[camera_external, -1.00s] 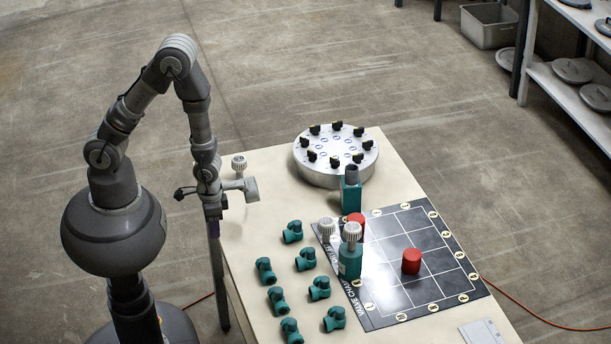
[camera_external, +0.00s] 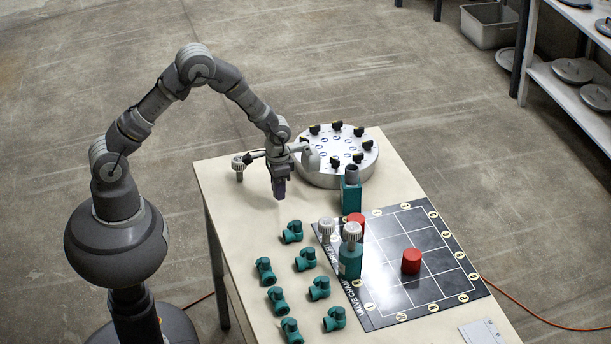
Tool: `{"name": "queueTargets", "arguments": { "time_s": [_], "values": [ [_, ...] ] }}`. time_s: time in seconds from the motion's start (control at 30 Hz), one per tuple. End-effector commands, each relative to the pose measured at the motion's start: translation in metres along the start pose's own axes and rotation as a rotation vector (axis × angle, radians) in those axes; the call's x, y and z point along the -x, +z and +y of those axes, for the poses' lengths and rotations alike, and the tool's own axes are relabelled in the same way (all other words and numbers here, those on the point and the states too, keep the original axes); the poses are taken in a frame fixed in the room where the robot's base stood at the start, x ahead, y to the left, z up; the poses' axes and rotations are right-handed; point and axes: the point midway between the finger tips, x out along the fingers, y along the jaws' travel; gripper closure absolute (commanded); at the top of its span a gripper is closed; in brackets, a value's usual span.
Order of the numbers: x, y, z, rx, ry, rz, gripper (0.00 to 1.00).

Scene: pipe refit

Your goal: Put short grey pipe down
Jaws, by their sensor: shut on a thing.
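My gripper (camera_external: 279,190) points down over the back left part of the table, between a ribbed grey knob and the round silver disc. It is shut on the short grey pipe. The pipe is small and dark here and cannot be told clearly from the fingers. I cannot tell whether it touches the table (camera_external: 238,222).
The ribbed knob (camera_external: 239,168) is left of my gripper, the silver disc (camera_external: 325,178) with several black knobs right. A teal fitting (camera_external: 350,197) with a dark pipe stands nearby. Several teal valves (camera_external: 306,260) lie in front, beside a black gridded board (camera_external: 432,285) with red cylinders (camera_external: 411,261).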

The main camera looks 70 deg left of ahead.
Motion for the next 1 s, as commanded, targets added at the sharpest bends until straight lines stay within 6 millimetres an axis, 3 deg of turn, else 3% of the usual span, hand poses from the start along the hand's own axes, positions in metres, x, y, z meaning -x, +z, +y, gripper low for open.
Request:
{"name": "queueTargets", "arguments": {
  "time_s": [0.23, 0.43, 0.8, 0.83, 0.93, 1.0],
  "values": [
    [-0.003, -0.023, 0.000, 0.000, 0.000, 0.001, 0.96],
    [-0.038, -0.021, 0.000, 0.000, 0.000, -0.001, 0.96],
    [-0.040, -0.021, 0.000, 0.000, 0.000, 0.000, 0.96],
    [-0.040, -0.021, 0.000, 0.000, 0.000, 0.000, 0.63],
    [-0.039, -0.021, 0.000, 0.000, 0.000, 0.000, 0.42],
    [-0.039, -0.021, 0.000, 0.000, 0.000, 0.000, 0.42]
  ]
}}
